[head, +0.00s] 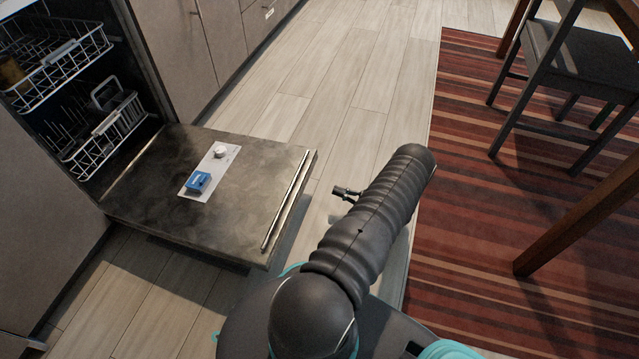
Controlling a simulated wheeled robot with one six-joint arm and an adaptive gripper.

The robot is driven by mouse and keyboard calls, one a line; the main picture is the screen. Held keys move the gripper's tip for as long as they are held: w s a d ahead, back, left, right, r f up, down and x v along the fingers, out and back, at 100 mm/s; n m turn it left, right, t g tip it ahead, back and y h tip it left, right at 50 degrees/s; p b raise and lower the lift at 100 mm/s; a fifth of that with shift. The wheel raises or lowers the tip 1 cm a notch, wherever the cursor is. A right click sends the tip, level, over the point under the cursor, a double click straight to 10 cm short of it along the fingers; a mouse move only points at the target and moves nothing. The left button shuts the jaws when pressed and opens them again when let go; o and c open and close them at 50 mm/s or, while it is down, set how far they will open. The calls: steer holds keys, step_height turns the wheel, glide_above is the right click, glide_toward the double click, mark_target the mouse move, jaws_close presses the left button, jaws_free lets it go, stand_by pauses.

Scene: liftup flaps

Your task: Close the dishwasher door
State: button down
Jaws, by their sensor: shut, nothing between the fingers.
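The dishwasher door (150,215) is fully lowered and lies about level, its inner side facing up. A pale dispenser panel with a blue piece (198,182) and a round white cap (220,152) is set in it. A metal strip (287,200) runs along its outer edge. My gripper (338,191) shows as a small dark tip sticking out to the left from behind my arm. It is shut and empty, a little right of the door's outer edge and apart from it in the picture. My arm hides the rest of the gripper. Its height against the door is unclear.
Two white wire racks, an upper (55,60) and a lower (105,135), sit in the open dishwasher. Cabinet fronts (190,50) run behind the door. Wood floor (330,80) is clear beyond it. A striped rug (470,220) and a dark chair (580,60) are at right.

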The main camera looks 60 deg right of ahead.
steer(key=x, duration=0.9)
steer(key=shift+w+a+p, duration=0.15)
steer(key=shift+w+p, duration=0.2)
steer(key=shift+r, duration=0.15)
